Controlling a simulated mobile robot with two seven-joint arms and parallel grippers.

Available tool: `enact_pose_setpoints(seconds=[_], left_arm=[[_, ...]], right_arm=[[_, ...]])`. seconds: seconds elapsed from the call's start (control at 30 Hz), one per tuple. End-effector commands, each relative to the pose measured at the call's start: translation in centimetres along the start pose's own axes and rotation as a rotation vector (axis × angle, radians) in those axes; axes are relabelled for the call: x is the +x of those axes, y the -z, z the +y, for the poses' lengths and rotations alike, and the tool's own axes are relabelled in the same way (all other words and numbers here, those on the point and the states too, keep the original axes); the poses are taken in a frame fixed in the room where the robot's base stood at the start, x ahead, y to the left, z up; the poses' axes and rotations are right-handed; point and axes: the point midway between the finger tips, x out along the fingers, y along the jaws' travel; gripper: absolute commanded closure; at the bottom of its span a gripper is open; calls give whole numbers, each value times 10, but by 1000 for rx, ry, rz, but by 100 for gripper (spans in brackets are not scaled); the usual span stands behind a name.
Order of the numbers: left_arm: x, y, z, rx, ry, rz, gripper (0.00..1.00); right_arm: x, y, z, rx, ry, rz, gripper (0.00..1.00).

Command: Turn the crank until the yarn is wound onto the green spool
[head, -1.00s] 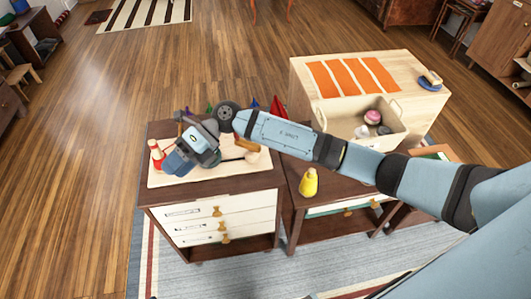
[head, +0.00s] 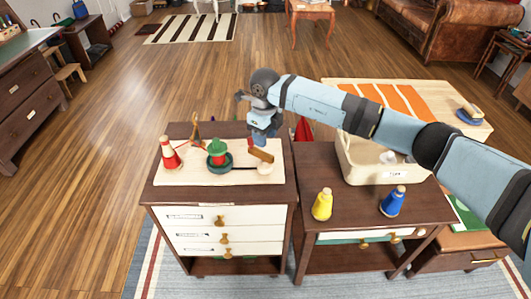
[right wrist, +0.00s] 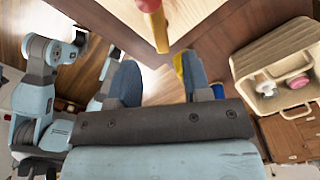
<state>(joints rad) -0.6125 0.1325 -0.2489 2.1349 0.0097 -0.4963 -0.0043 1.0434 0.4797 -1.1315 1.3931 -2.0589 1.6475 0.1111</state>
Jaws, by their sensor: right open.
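The winder's pale board (head: 195,178) lies on the left cabinet. On it stand a red yarn cone (head: 170,155) at left, a small wooden guide (head: 196,135) behind, and the green spool (head: 217,150), upright with a little red low on it. Thin red yarn runs from the cone by the guide towards the spool. The brown wooden crank (head: 261,155) is at the board's right. My right gripper (head: 264,130) is open, just behind and above the crank; contact cannot be told. In the right wrist view its fingers (right wrist: 163,85) are spread, nothing visible between them. My left gripper is out of view.
A yellow cone (head: 322,204) and a blue cone (head: 393,201) stand on the right cabinet's top (head: 330,170). A cream bin (head: 385,177) sits behind them. A pale table with orange strips (head: 385,98) is farther back. Floor left of the cabinets is clear.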

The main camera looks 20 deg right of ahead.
Motion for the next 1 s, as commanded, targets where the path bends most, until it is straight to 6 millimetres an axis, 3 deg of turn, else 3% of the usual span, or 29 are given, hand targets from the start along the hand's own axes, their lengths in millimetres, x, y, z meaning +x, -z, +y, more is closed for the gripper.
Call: enact_pose_setpoints(seconds=[0.1,0.3,0.5,0.77,0.93,1.0], left_arm=[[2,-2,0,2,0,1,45],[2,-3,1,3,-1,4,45],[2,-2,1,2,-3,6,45],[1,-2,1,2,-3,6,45],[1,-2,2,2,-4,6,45],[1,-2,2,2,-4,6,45]], right_arm=[[27,0,0,2,-2,1,55],[56,0,1,0,-2,0,55],[67,0,0,1,-2,-2,55],[67,0,0,0,-1,-2,55],[67,0,0,0,-1,-2,94],[67,0,0,0,-1,-2,100]])
